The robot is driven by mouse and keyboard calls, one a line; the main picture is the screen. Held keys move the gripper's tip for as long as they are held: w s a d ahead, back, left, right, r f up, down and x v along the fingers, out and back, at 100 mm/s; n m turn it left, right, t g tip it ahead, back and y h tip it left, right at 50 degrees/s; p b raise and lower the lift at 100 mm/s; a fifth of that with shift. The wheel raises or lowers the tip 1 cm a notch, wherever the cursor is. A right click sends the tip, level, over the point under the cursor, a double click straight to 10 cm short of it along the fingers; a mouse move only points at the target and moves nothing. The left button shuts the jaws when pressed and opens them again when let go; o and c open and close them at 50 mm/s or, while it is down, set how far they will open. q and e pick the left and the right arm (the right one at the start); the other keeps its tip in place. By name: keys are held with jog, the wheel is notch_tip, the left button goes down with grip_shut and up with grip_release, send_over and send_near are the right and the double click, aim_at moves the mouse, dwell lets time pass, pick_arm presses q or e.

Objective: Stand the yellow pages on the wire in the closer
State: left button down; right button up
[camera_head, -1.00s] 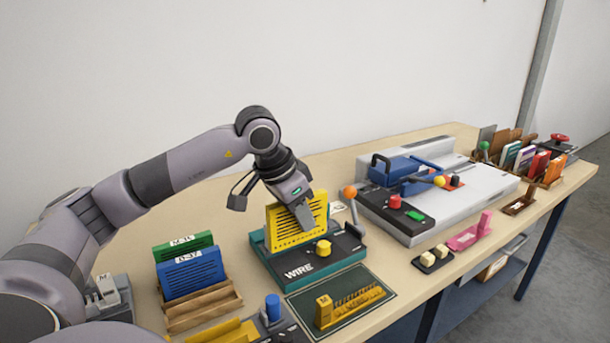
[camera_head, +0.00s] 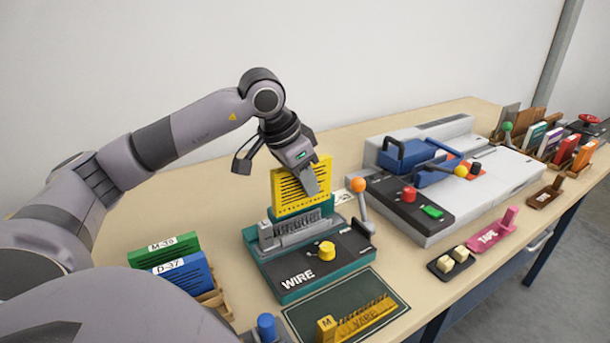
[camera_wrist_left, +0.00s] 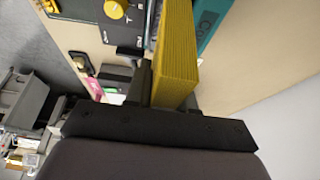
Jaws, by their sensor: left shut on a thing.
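The yellow pages (camera_head: 300,190) are an upright block with dark slots. My left gripper (camera_head: 311,182) is shut on their right part. In the left wrist view the pages (camera_wrist_left: 177,65) stick out from between the jaws. The pages are at the back of the closer (camera_head: 312,268), a teal and black machine marked WIRE with a yellow knob. Their lower edge shows just above the grey toothed strip (camera_head: 297,228). I cannot tell whether they touch it. The wire itself is not clear to see. My right gripper is out of view.
An orange-knobbed lever (camera_head: 360,202) stands at the closer's right. A dark mat (camera_head: 376,322) with a yellow toothed piece lies in front. Blue (camera_head: 182,275) and green (camera_head: 162,249) blocks stand at left. A grey machine (camera_head: 430,218) stands at right. The table behind is clear.

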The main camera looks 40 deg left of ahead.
aim_at(305, 205)
pick_arm(q)
jog(key=shift+f+b, duration=1.95)
jog(key=shift+f, duration=0.85)
jog(key=shift+b, duration=0.3)
jog(key=shift+f+b, duration=0.45)
jog(key=shift+f, duration=0.1)
jog(key=c, duration=1.4)
grip_release()
jog(key=shift+o, duration=0.8)
jog(key=shift+s, duration=0.1)
